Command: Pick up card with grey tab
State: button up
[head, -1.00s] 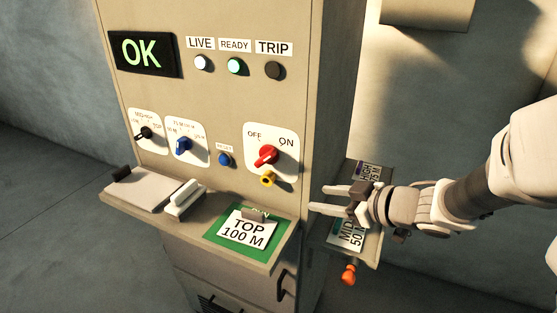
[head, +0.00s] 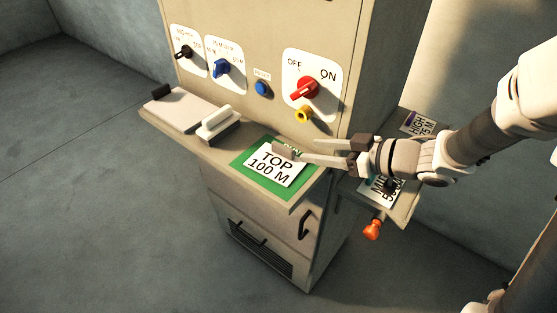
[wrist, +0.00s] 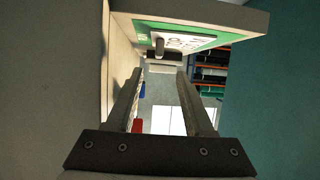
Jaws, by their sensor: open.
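The card with grey tab (head: 270,167) reads "TOP 100 M" and lies on a green mat (head: 244,168) at the right end of the front shelf. Its small grey tab (head: 284,148) stands up at the card's back edge. My gripper (head: 302,150) is open, its fingers pointing left close to the tab. I cannot tell from the head view whether they touch it. In the wrist view the card (wrist: 185,42) and tab (wrist: 159,46) show beyond and above the open fingertips (wrist: 160,72), with nothing between the fingers.
The cabinet front has a red switch (head: 306,88), a yellow knob (head: 304,115) and a blue button (head: 263,88) above the shelf. A white-handled block (head: 219,122) stands left of the mat. A side shelf holds a HIGH card (head: 420,122) and a MID card (head: 377,189).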

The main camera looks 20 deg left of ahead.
aim_at(287, 148)
jog(key=b+x, duration=0.1)
jog(key=x, duration=0.9)
jog(key=shift+w+f+b, duration=0.1)
jog(key=shift+f+b, duration=0.05)
jog(key=shift+b, duration=0.2)
jog(key=shift+d, duration=0.1)
grip_shut()
